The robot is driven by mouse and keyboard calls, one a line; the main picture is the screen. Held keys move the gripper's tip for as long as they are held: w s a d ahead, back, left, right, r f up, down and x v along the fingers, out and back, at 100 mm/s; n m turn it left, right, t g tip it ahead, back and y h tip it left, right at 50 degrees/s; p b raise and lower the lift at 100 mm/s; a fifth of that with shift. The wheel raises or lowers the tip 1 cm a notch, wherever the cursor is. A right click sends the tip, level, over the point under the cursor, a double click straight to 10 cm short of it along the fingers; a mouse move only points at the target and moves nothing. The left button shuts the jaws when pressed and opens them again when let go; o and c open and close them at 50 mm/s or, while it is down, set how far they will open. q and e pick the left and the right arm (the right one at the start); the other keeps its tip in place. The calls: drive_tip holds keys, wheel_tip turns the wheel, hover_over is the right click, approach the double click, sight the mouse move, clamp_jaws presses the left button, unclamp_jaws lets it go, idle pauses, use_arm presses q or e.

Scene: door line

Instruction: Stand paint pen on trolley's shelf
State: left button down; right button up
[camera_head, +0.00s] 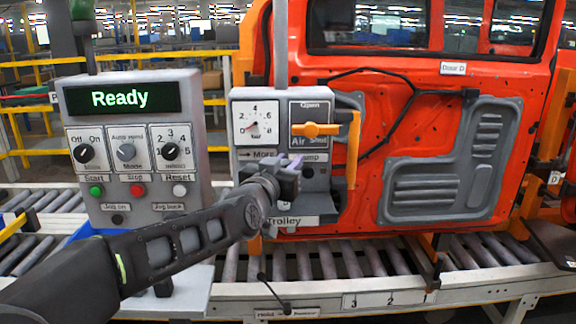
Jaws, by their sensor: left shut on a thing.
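My left arm comes in from the lower left, and its gripper (290,172) is in front of the grey panel with the gauge. It is shut on a small purple thing, likely the paint pen (297,161); only a little of it shows above the fingers. A plate lettered "Trolley" (284,221) is just below the gripper, partly covered by my arm. I cannot make out the trolley's shelf clearly; my gripper and wrist hide part of that area. My right gripper is not in view.
A control box (135,150) with a "Ready" display stands at left. The gauge panel (257,104) has an orange valve handle (315,129). An orange door (430,110) stands behind, at right. A roller conveyor (345,265) runs across below.

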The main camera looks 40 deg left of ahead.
use_arm(q)
drive_tip(key=shift+f, duration=0.25)
drive_tip(key=shift+f, duration=0.2)
drive_tip(key=c, duration=1.1)
unclamp_jaws()
drive_tip(key=shift+c, duration=0.2)
